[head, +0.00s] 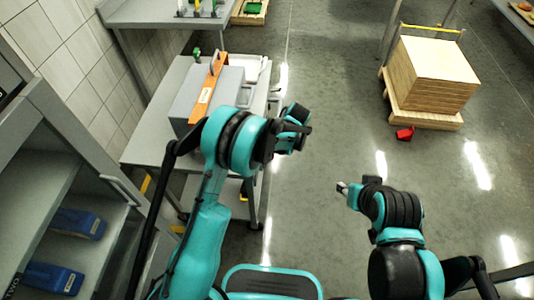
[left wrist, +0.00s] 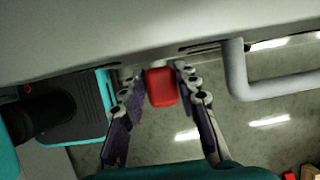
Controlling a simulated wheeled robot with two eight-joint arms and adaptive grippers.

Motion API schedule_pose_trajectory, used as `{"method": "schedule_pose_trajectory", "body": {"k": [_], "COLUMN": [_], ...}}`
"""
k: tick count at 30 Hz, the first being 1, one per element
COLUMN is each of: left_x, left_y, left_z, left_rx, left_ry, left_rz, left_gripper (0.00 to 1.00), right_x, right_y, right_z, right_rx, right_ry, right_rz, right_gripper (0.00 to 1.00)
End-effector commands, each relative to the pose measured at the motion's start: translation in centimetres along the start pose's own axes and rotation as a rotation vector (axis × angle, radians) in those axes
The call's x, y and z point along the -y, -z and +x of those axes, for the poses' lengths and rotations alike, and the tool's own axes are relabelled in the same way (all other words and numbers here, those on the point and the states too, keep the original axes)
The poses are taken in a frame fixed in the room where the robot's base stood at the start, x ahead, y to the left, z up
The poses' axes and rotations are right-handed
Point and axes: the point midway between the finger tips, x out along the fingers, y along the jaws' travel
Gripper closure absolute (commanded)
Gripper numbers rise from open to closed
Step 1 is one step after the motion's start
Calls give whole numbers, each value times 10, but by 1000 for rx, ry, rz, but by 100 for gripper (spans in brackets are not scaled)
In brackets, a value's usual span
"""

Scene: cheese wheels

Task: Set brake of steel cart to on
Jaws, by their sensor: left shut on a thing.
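The steel cart (head: 150,145) stands at the left in the head view, a grey box on its top. In the left wrist view the cart's grey edge (left wrist: 150,42) crosses the top. A red block-shaped tab (left wrist: 162,88), which looks like the brake, sits just below that edge. My left gripper (left wrist: 158,80) has its fingers on either side of the red tab, shut on it. In the head view my left gripper (head: 296,130) is beside the cart's right side, and the tab is hidden. My right gripper (head: 342,188) is over the floor, its finger opening unclear.
The cart's tubular handle (left wrist: 275,90) is right of the gripper in the wrist view. A wooden stack (head: 432,75) stands on a pallet at the right.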

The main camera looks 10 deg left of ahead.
Motion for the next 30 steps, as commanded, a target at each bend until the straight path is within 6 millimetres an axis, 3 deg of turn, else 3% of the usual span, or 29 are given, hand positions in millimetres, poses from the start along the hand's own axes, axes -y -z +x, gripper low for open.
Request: {"method": "schedule_pose_trajectory", "body": {"k": [1, 3, 14, 17, 30], "left_x": [4, 3, 2, 2, 2], "left_y": [0, 0, 0, 1, 0], "left_z": [1, 1, -4, -15, -103], "left_rx": [-1, -1, -1, -1, -1], "left_ry": [10, 10, 6, 6, 7], "left_rz": [-3, -3, -1, 0, -2], "left_gripper": [67, 50, 50, 50, 50], "right_x": [0, 0, 0, 0, 0], "right_y": [0, 0, 0, 0, 0], "right_z": [0, 0, 0, 0, 0], "right_rx": [0, 0, 0, 0, 0], "right_ry": [0, 0, 0, 0, 0], "right_rz": [0, 0, 0, 0, 0], "right_gripper": [60, 60, 60, 60, 60]}}
